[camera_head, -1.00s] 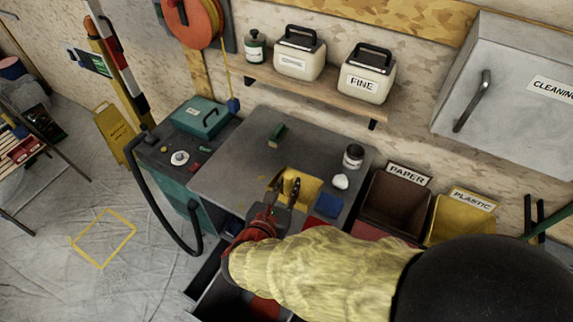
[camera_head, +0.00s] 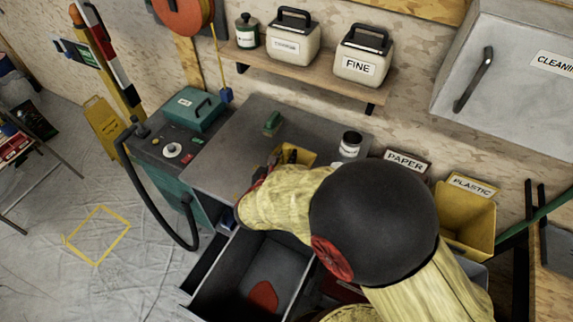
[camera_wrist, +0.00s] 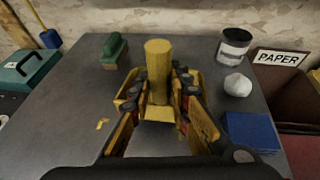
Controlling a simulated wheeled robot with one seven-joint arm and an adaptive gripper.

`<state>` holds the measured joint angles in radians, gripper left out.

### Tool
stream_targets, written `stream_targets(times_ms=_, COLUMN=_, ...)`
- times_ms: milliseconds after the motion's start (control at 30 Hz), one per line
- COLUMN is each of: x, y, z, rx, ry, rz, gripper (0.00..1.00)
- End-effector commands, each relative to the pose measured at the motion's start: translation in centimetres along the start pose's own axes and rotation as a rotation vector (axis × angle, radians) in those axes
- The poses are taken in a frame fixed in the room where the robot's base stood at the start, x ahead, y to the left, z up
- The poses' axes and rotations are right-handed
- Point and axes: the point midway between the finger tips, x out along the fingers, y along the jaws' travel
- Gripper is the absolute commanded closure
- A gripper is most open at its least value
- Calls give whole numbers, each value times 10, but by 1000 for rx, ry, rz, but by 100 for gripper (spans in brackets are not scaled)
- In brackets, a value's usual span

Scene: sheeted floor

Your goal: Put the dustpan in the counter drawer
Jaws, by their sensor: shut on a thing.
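The yellow dustpan (camera_head: 305,156) is at the counter top (camera_head: 225,150), partly hidden behind my arm in the head view. In the wrist view its thick yellow handle (camera_wrist: 158,62) points up between my fingers, with the pan (camera_wrist: 160,114) below. My gripper (camera_wrist: 158,88) is shut on the handle. I cannot tell whether the pan touches the counter. The counter drawer (camera_head: 243,258) is pulled open below the front edge, with a red flat thing (camera_head: 262,298) inside.
A green brush (camera_wrist: 115,50), a labelled jar (camera_wrist: 233,45), a white lump (camera_wrist: 237,84) and a blue cloth-like square (camera_wrist: 250,131) are on the counter. Paper and yellow plastic bins (camera_head: 466,215) stand right. A shelf (camera_head: 300,75) hangs behind. The counter's left part is clear.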

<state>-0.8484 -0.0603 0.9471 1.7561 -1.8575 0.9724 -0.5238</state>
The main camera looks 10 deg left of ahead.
Motion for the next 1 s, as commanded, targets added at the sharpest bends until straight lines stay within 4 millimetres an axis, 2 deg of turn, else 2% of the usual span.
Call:
stream_targets(times_ms=133, x=12, y=1, z=-7, rx=0, ry=0, rz=-2, gripper=100)
stream_targets(times_ms=333, x=22, y=2, z=-33, rx=-1, ry=0, rz=0, gripper=100)
stream_targets(times_ms=733, x=23, y=2, z=-37, rx=0, ry=-1, rz=0, gripper=100)
stream_targets(times_ms=767, x=23, y=2, z=-37, rx=0, ry=0, rz=0, gripper=81)
stream_targets(times_ms=1000, x=23, y=2, z=-36, rx=0, ry=0, rz=0, gripper=67)
